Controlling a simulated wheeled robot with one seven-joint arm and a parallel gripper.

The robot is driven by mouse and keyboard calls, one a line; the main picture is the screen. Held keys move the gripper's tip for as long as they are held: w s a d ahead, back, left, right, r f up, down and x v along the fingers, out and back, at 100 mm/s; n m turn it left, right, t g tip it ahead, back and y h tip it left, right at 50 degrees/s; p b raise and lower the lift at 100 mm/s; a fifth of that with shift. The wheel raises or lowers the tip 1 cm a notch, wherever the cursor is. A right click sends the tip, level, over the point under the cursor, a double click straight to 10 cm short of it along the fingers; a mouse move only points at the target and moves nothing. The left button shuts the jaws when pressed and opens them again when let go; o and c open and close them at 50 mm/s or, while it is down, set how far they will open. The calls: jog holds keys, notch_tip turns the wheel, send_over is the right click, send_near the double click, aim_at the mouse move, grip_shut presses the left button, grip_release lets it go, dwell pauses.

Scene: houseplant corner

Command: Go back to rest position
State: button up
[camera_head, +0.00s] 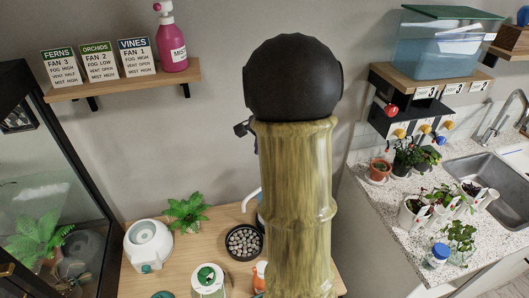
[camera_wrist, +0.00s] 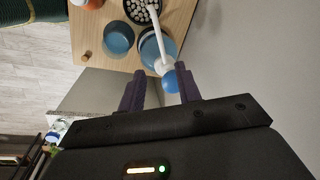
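My gripper (camera_wrist: 160,73) shows in the wrist view with its two dark fingers apart. Nothing is clasped between them. A blue ball-shaped tip (camera_wrist: 171,81) on a white curved spout shows near the right finger, seemingly beyond the fingers; the exact gap cannot be told. The spout crosses over a blue round vessel (camera_wrist: 151,52), and a second blue round vessel (camera_wrist: 118,37) stands beside it on the wooden table (camera_wrist: 179,14). In the head view my raised arm fills the middle and hides part of this table.
The wooden table (camera_head: 185,250) also bears a fern (camera_head: 187,211), a white round device (camera_head: 148,243) and a black bowl of pebbles (camera_head: 244,242). A glass case (camera_head: 45,190) stands left. A shelf (camera_head: 125,79) holds signs and a pink bottle. Potted plants crowd the right counter (camera_head: 385,205).

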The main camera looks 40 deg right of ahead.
dwell(0.3)
jog(key=s+a+f+n, duration=0.3)
jog(key=s+a+n, duration=0.2)
jog(key=a+n, duration=0.3)
jog(key=s+a+f+n, duration=0.3)
jog(key=s+a+n, duration=0.3)
jog(key=a, duration=0.7)
jog(key=shift+n, duration=1.2)
